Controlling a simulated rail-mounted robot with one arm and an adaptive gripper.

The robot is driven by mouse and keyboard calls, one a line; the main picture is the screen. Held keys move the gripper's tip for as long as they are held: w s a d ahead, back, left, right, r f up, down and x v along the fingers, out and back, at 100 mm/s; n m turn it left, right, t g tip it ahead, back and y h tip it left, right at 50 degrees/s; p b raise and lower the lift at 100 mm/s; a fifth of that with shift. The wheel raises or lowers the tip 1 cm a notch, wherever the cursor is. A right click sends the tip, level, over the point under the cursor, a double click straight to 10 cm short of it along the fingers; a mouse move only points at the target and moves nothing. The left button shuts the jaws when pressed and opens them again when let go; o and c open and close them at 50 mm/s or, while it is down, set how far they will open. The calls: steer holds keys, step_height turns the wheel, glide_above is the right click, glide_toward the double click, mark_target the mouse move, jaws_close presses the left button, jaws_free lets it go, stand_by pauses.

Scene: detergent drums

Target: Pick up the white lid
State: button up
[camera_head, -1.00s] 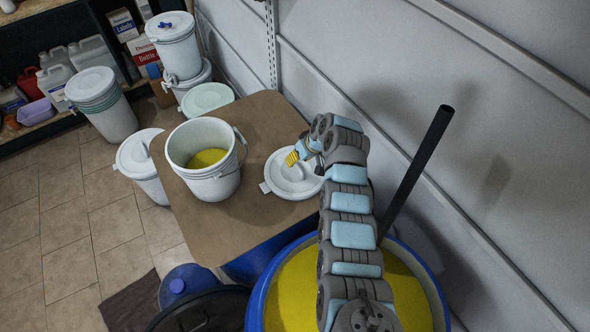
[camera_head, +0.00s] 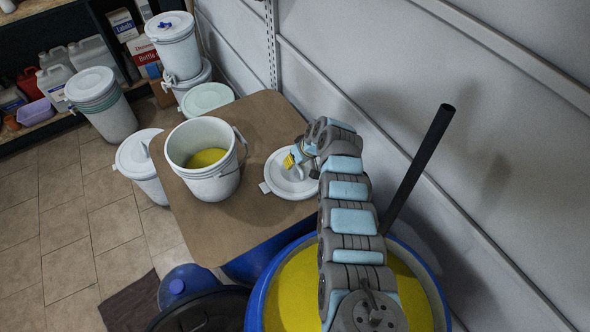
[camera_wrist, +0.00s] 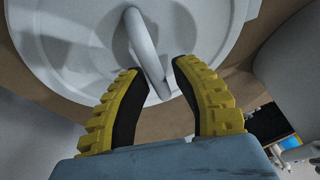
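The white lid (camera_head: 291,178) lies flat on the brown tabletop, to the right of the open white bucket (camera_head: 203,158). My gripper (camera_head: 291,160) is over the lid, with its yellow fingers pointing at the handle. In the wrist view the lid (camera_wrist: 75,50) fills the upper part and its raised white handle (camera_wrist: 145,50) comes down between the fingers. My gripper (camera_wrist: 156,75) is open there, with a finger on each side of the handle and a gap visible at least on the right. Contact on the left side cannot be told.
The bucket holds yellow liquid. A blue drum (camera_head: 300,290) of yellow liquid with a dark pole (camera_head: 420,165) stands in front. A lidded bucket (camera_head: 142,165) stands left of the table.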

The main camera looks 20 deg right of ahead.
jaws_close()
